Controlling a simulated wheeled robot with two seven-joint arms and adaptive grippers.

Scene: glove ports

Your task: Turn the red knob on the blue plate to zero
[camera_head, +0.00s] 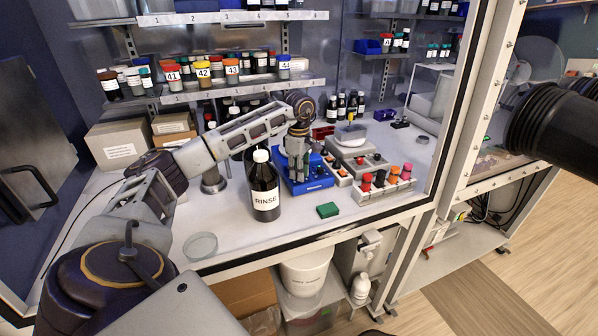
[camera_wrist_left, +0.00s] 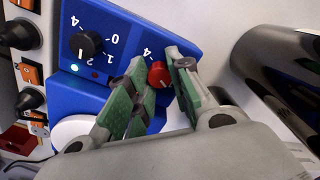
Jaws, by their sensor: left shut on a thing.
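The blue plate (camera_head: 318,182) stands on the bench behind the dark RINSE bottle; it also fills the upper left of the left wrist view (camera_wrist_left: 165,33). The red knob (camera_wrist_left: 158,76) sits on it, with a printed 4 beside it; its pointer is too small to read. My left gripper (camera_head: 298,172) reaches down over the plate, and its green-padded fingers (camera_wrist_left: 160,88) are shut on the red knob. They hide most of its scale. A black knob (camera_wrist_left: 88,44) with printed numbers sits farther along the plate. My right gripper is not in view.
The RINSE bottle (camera_head: 264,188) stands close in front of the plate. A green block (camera_head: 327,210) and a glass dish (camera_head: 201,246) lie nearer. A rack with red and orange caps (camera_head: 385,184) is at right. Shelves of jars (camera_head: 232,78) stand behind.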

